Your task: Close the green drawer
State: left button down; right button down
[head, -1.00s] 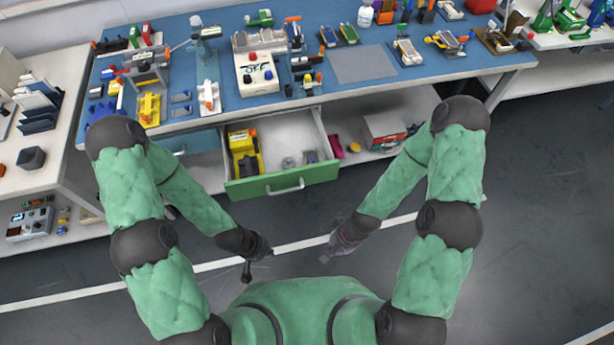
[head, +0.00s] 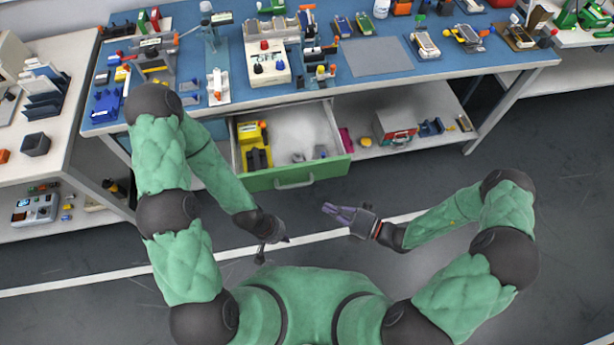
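The green drawer (head: 262,181) is pulled out from under the blue-topped workbench, with its green front and pale handle (head: 295,184) facing me. Inside it lie a yellow-and-black item (head: 255,150) and small grey parts. My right gripper (head: 326,209) is in front of the drawer, nearer to me and a little right of the handle, apart from it. Its fingers point left and lie close together; I cannot tell whether they are shut. My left gripper (head: 274,250) is lower and further left, its fingers spread and empty, also apart from the drawer.
The workbench top (head: 380,60) is crowded with fixtures and small devices. A lower shelf (head: 440,105) right of the drawer holds a red-and-grey box (head: 394,128). A white side table (head: 70,150) stands at the left. The floor in front of the drawer is clear.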

jog(key=w+d+m+t, duration=0.1)
jog(key=w+m+t, duration=0.1)
jog(key=b, duration=0.3)
send_near(295, 170)
jog(key=s+a, duration=0.2)
jog(key=a, duration=0.2)
jog(key=w, duration=0.2)
jog(key=w+a+b, duration=0.1)
jog(key=w, duration=0.1)
jog(key=shift+w+r+b, duration=0.1)
jog(key=shift+w+b, duration=0.15)
jog(key=shift+b, duration=0.05)
jog(key=shift+r, duration=0.1)
